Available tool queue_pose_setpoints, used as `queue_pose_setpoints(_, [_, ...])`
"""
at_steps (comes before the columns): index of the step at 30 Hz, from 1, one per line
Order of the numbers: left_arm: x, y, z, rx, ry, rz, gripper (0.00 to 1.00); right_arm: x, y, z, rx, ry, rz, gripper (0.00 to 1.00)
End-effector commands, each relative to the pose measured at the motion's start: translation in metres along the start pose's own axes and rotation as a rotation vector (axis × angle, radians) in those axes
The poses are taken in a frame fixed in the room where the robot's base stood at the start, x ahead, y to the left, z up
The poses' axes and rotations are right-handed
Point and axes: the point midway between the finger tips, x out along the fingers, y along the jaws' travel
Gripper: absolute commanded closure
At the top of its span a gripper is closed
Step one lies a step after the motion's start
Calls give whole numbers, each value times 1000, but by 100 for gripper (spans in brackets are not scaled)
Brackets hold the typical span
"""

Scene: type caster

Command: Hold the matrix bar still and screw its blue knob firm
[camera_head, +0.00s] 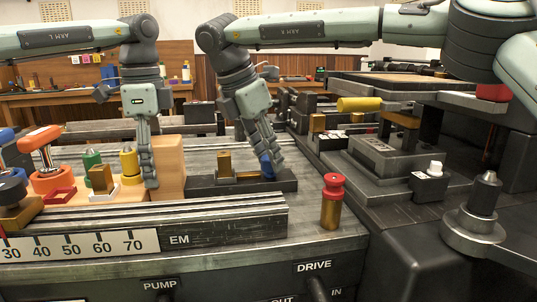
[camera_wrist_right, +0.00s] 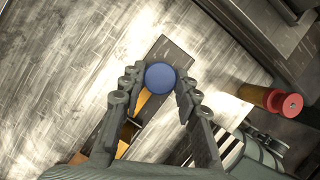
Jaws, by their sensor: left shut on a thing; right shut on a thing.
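The matrix bar (camera_head: 203,186) is a dark bar with brass parts, lying on the machine bed; part of it shows in the right wrist view (camera_wrist_right: 174,52). Its round blue knob (camera_head: 267,167) sits near the right end, and its top is clear in the wrist view (camera_wrist_right: 160,77). My right gripper (camera_head: 271,164) points down with its fingertips on both sides of the knob, shut on it. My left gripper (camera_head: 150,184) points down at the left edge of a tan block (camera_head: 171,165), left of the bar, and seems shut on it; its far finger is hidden.
A red-topped brass post (camera_head: 332,203) stands right of the bar. Orange, green and yellow knobbed pieces (camera_head: 130,164) stand left of my left gripper. A ruled scale rail (camera_head: 200,221) runs along the front. Dark machine blocks (camera_head: 385,160) fill the right side.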

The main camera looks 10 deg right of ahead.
Motion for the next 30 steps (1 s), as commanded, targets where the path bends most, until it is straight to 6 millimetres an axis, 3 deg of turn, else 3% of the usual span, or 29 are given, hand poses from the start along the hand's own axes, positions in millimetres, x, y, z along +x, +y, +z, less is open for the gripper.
queue_pose_setpoints(15, [0,0,-1,1,2,0,96,-2,3,-1,305,3,-123,98])
queue_pose_setpoints(30, [0,0,-2,2,2,0,96,-2,3,-1,357,3,-144,98])
